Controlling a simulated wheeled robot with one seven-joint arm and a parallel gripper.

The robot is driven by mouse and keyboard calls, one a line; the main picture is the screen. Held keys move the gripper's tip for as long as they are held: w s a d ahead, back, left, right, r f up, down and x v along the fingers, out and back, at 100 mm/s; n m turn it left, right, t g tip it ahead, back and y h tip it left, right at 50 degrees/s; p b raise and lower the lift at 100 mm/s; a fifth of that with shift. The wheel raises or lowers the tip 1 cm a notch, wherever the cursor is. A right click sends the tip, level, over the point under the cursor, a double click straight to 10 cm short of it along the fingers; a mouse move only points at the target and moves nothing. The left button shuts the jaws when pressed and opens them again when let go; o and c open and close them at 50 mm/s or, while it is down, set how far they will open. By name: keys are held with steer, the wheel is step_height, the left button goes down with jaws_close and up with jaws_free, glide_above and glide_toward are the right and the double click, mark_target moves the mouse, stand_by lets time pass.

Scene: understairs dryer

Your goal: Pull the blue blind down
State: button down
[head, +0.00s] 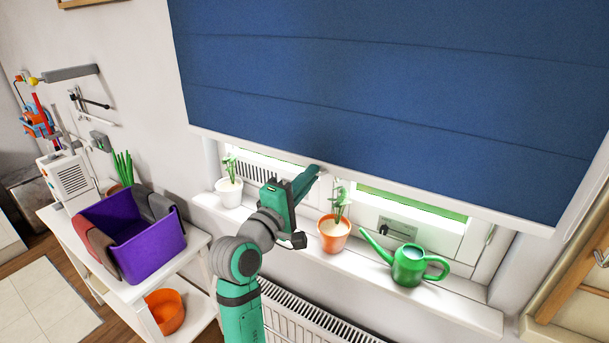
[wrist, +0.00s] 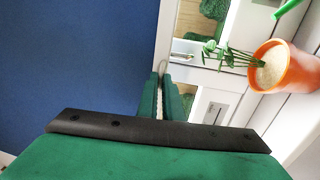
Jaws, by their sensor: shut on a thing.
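The blue blind (head: 400,80) hangs over most of the window, with a pale bar along its lower edge. The lower strip of the window shows below it. My gripper (head: 313,173) is at this bar, near the middle of the blind's width. The exact contact is partly hidden by the fingers.
On the sill (head: 450,298) stand a white pot (head: 229,192), an orange pot (head: 333,236) with a plant, close to my gripper, and a green watering can (head: 409,267). A radiator (head: 300,318) is below. A purple bin (head: 140,240) stands on a white shelf at left.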

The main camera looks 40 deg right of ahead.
steer(key=shift+f, duration=0.4)
steer(key=c, duration=1.9)
jaws_free()
steer(key=shift+c, duration=0.2)
steer(key=shift+r, duration=0.1)
steer(key=v, duration=1.1)
steer(key=shift+r, duration=0.1)
